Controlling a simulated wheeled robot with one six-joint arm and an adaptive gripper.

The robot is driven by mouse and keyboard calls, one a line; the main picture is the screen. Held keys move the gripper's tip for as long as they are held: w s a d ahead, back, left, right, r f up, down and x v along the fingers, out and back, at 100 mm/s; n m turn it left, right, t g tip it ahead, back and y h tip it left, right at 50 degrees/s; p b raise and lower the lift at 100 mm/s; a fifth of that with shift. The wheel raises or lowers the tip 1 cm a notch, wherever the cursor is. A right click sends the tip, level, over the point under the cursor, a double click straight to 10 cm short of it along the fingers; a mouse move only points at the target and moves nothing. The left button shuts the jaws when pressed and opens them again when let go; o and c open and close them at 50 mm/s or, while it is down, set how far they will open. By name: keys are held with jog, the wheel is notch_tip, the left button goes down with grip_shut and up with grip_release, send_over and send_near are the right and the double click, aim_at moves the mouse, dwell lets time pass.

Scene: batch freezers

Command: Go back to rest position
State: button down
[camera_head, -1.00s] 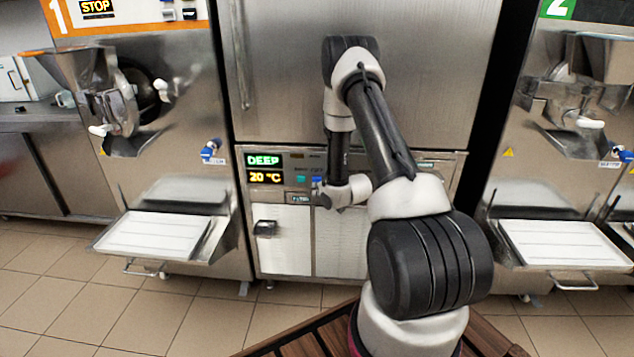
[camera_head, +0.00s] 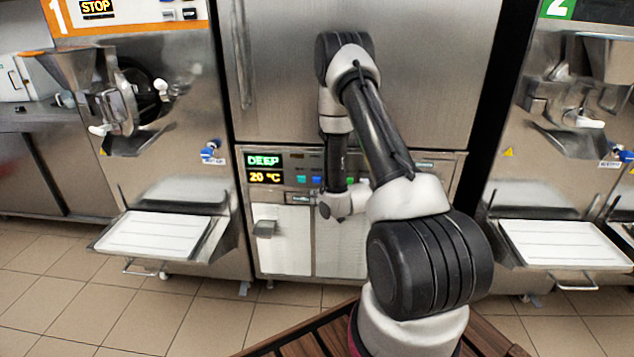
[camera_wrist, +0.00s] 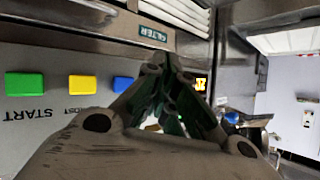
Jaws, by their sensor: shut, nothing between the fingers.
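My gripper (camera_wrist: 172,85) shows in the wrist view with its dark fingers drawn together and nothing between them. It is close to the control panel (camera_wrist: 40,140) of the middle steel cabinet. In the head view my arm reaches forward to this cabinet, and its white wrist hangs low before the panel (camera_head: 268,198). The gripper's fingers cannot be made out there. I cannot tell whether the gripper touches the panel.
The wrist view shows a green START button (camera_wrist: 25,84), a yellow button (camera_wrist: 82,85) and a blue button (camera_wrist: 124,83). Machines with white trays (camera_head: 155,236) (camera_head: 560,243) jut out left and right.

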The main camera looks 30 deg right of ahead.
dwell(0.5)
jog(key=s+f+g, duration=0.6)
jog(key=s+f, duration=0.2)
jog(key=s, duration=0.2)
jog(key=s+d+r+g+h, duration=0.1)
jog(key=s+r+g, duration=0.25)
jog(key=s, duration=0.25)
jog(key=s+a+r, duration=0.3)
jog(key=s+r, duration=0.4)
jog(key=r, duration=0.6)
jog(key=s+a+r+n+t, duration=0.1)
jog(key=s+a+r, duration=0.2)
jog(key=s+r, duration=0.5)
jog(key=s+a+r+n, duration=0.1)
jog(key=s+a+r, duration=0.3)
jog(key=r, duration=1.6)
jog(key=s, duration=0.3)
jog(key=shift+s+r, duration=0.15)
jog(key=shift+s, duration=0.05)
